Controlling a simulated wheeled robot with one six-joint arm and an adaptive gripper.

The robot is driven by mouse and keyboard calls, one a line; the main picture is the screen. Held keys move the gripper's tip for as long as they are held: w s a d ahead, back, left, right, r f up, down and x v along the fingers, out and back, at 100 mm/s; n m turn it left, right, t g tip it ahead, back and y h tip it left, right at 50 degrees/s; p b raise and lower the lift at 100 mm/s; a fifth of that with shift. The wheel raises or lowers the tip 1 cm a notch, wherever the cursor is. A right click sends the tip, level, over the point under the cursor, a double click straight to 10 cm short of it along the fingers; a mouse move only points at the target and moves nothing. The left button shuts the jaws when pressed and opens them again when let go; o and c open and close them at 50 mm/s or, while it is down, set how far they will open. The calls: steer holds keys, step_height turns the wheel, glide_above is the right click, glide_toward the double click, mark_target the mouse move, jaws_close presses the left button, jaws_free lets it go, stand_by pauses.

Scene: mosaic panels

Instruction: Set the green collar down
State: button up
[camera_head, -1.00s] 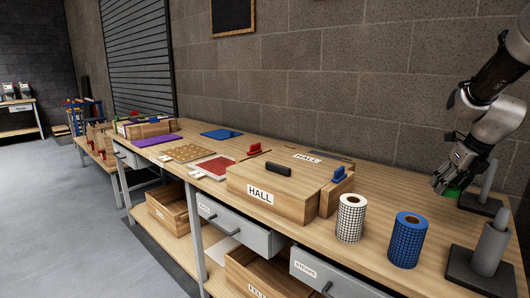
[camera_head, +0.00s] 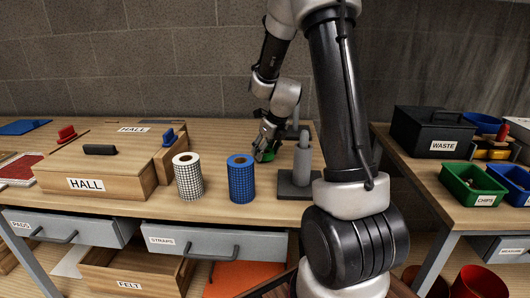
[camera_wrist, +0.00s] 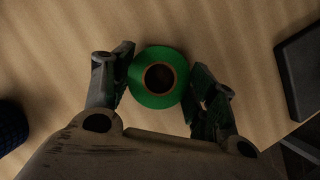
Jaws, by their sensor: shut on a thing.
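In the head view the collar (camera_head: 264,157) is mostly hidden behind my gripper (camera_head: 265,152), low over the wooden bench behind the blue roll. I cannot tell whether its underside touches the wood.
A blue roll (camera_head: 241,181) and a white gridded roll (camera_head: 188,178) stand on the bench (camera_head: 215,215). A grey post (camera_head: 302,160) on a dark base stands right of the gripper. A HALL box (camera_head: 120,184) is at left. Bare wood surrounds the collar.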

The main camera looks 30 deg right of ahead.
steer(key=shift+f, duration=0.5)
steer(key=o, duration=1)
steer(key=shift+f, duration=0.1)
steer(key=a+v, duration=0.1)
steer(key=v, duration=1.1)
steer(key=s+a+r+n, duration=0.5)
steer(key=s+r+n, duration=0.2)
steer(key=s+n, duration=0.6)
steer(key=s+a+n, duration=0.2)
steer(key=s+n, duration=1.1)
steer(key=n, duration=0.7)
steer(key=shift+r+n+h, duration=0.4)
steer(key=shift+w, duration=0.1)
